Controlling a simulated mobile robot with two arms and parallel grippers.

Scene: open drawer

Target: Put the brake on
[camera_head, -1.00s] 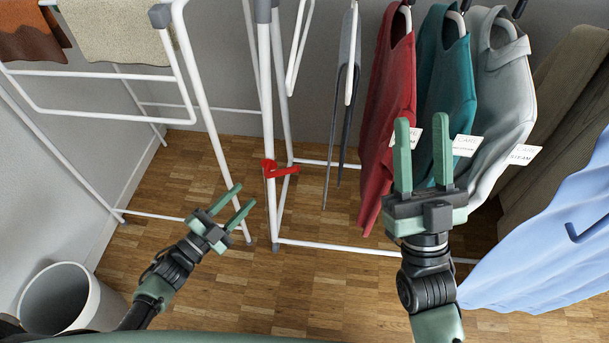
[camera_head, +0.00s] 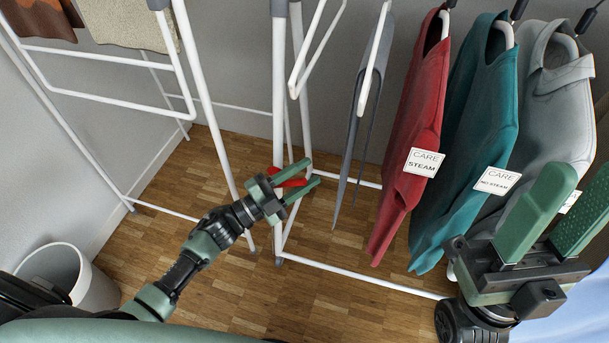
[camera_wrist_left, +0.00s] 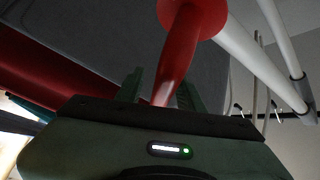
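The red brake lever (camera_head: 290,181) is on a white upright of the clothes rack (camera_head: 279,90), low above the floor. My left gripper (camera_head: 310,172) is at the lever with its two fingers apart, one on each side of it. In the left wrist view the red lever (camera_wrist_left: 178,60) comes down from a round red hub and its end lies between the fingers. I see gaps beside the lever, so the fingers do not look closed on it. My right gripper (camera_head: 580,182) is open and empty at the right, in front of the hanging clothes.
A red garment (camera_head: 412,130), a teal garment (camera_head: 470,140) and a grey garment (camera_head: 555,100) hang to the right, with care tags. A drying rack (camera_head: 100,92) stands at the left. A white bin (camera_head: 90,285) is at the lower left. Wooden floor (camera_head: 330,300) is clear in front.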

